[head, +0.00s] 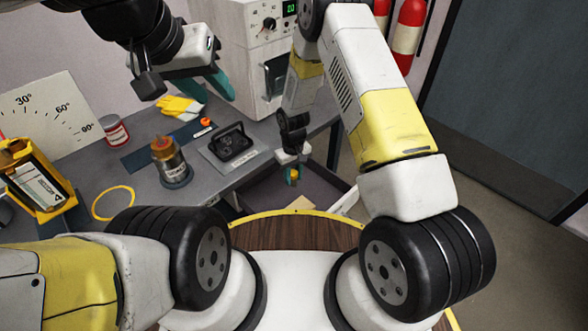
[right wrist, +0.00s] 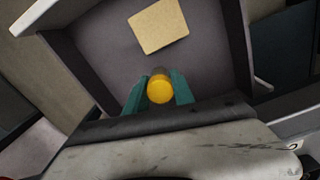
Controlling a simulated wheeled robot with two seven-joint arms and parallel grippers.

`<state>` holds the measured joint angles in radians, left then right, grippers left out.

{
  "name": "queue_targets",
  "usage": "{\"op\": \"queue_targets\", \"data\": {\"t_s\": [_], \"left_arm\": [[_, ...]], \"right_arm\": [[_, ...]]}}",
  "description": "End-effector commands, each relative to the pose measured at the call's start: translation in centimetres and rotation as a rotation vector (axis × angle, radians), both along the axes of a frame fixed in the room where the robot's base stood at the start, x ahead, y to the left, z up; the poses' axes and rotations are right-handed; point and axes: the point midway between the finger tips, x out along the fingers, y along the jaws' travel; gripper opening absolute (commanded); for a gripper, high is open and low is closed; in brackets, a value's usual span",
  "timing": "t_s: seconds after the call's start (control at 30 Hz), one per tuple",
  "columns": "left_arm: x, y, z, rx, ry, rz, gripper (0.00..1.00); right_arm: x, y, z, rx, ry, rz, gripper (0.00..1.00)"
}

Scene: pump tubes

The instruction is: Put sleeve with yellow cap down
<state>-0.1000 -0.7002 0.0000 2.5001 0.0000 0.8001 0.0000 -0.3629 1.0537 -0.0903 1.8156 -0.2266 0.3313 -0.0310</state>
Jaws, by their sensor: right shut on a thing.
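The sleeve with the yellow cap (right wrist: 160,88) is between the teal fingers of my right gripper (right wrist: 158,94), its round yellow end facing the wrist camera. My right gripper also shows in the head view (head: 292,173), low and pointing down, shut on the sleeve. It is over an open dark drawer (head: 262,198) below the table edge; the gap to the drawer floor is hard to judge. My left gripper (head: 220,85) is high above the back of the table, away from the sleeve; its finger gap is unclear.
A tan piece (right wrist: 158,26) lies in the drawer, whose walls (right wrist: 238,45) surround the space.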

Motion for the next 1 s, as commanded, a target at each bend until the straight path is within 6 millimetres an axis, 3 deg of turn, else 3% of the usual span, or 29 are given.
{"op": "queue_targets", "data": {"t_s": [0.13, 0.6, 0.97, 1.0], "left_arm": [[0.0, 0.0, 0.0, 0.000, 0.000, 0.000, 0.36], [0.0, 0.0, 0.0, 0.000, 0.000, 0.000, 0.36], [0.0, 0.0, 0.0, 0.000, 0.000, 0.000, 0.36], [0.0, 0.0, 0.0, 0.000, 0.000, 0.000, 0.36]], "right_arm": [[-0.1, -0.1, -3.0, -0.002, 0.003, -0.001, 0.00], [-0.1, -0.1, -8.1, -0.001, 0.002, -0.003, 0.00], [0.0, -0.1, -8.6, -0.001, 0.001, -0.002, 0.00], [0.0, -0.1, -8.6, -0.001, 0.001, -0.002, 0.34]]}}
